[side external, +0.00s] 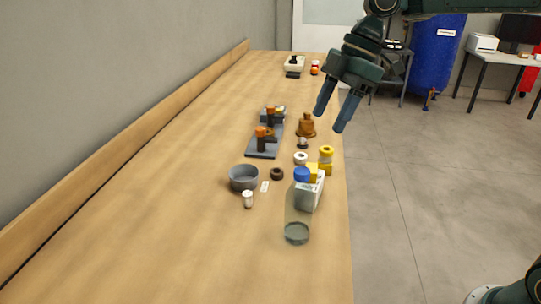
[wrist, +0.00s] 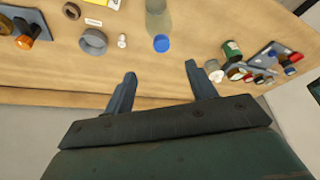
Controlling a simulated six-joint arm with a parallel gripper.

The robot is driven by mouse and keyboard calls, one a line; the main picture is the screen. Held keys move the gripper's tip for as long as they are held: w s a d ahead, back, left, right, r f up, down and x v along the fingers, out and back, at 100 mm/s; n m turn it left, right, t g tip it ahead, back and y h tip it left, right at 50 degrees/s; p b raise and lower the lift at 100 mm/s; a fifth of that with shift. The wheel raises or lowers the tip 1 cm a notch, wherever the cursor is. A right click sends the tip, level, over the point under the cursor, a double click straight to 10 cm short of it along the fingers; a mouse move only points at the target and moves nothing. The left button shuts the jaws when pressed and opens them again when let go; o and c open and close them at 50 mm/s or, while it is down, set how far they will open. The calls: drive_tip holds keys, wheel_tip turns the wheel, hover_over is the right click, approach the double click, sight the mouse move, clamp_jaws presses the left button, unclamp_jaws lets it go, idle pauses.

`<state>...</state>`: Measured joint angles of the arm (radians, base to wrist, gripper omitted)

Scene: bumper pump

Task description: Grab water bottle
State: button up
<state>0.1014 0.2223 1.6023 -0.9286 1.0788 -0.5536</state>
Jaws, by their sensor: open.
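The water bottle (side external: 297,212) is clear with a blue cap and stands upright near the right edge of the wooden table, in front of a white and yellow box. In the wrist view the bottle (wrist: 157,22) is at the top centre, its blue cap pointing toward me. My gripper (side external: 332,122) is open and empty, raised above and behind the bottle in the side view. In the wrist view its two fingers (wrist: 160,80) are spread wide, with bare table between them, and the bottle lies beyond the fingertips.
A grey bowl (side external: 243,178), a white small jar (side external: 248,199) and a dark ring (side external: 277,174) stand left of the bottle. Behind are yellow parts (side external: 326,158), a brown fitting (side external: 306,126) and a grey fixture (side external: 263,148). The table's left foreground is clear.

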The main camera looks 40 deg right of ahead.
sight(303, 170)
drive_tip(key=shift+f, duration=0.1)
drive_tip(key=shift+x, duration=4.3)
drive_tip(key=shift+a, duration=0.1)
drive_tip(key=shift+a+x, duration=0.2)
drive_tip(key=shift+x, duration=2.3)
clamp_jaws()
